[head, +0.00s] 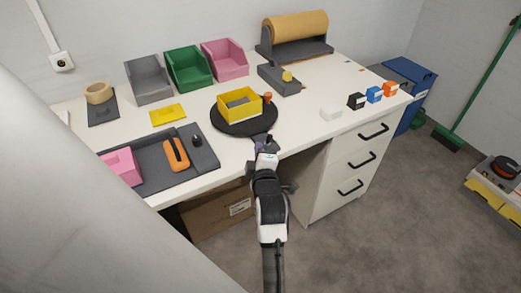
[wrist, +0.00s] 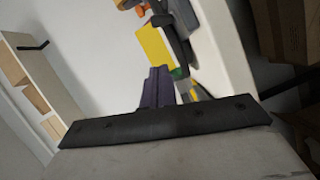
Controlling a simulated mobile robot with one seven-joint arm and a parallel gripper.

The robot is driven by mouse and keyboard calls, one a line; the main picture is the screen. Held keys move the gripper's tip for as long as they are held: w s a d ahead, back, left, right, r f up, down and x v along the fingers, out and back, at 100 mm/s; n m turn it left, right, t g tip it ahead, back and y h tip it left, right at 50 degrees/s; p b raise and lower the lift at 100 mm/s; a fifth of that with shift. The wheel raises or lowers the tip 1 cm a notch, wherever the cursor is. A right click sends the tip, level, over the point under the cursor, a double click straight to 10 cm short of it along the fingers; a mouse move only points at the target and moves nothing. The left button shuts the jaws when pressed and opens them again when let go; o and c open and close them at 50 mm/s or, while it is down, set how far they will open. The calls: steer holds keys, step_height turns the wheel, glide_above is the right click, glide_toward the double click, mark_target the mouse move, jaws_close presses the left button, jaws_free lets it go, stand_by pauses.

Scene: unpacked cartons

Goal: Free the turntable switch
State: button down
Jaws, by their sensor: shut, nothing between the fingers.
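The black round turntable (head: 232,126) lies near the front edge of the white desk. A yellow open bin (head: 240,106) with grey inside stands on it, and a small orange piece (head: 267,98) is at its right. My gripper (head: 265,142) is at the turntable's front edge; it is shut and holds nothing. In the wrist view, my gripper's dark fingers (wrist: 158,85) point towards the yellow bin (wrist: 155,47). A small green part (wrist: 178,72) shows beside them. I cannot clearly make out the switch; whether the gripper touches the turntable is unclear.
A grey tray (head: 205,155) with a pink bin and orange tool lies left. Grey, green and pink bins (head: 190,68) stand behind. A grey device with a yellow knob (head: 280,78) is behind right.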

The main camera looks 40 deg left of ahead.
steer(key=f+b+v, duration=0.1)
steer(key=v, duration=0.7)
steer(key=shift+d+r+b, duration=0.2)
steer(key=shift+r+b, duration=0.2)
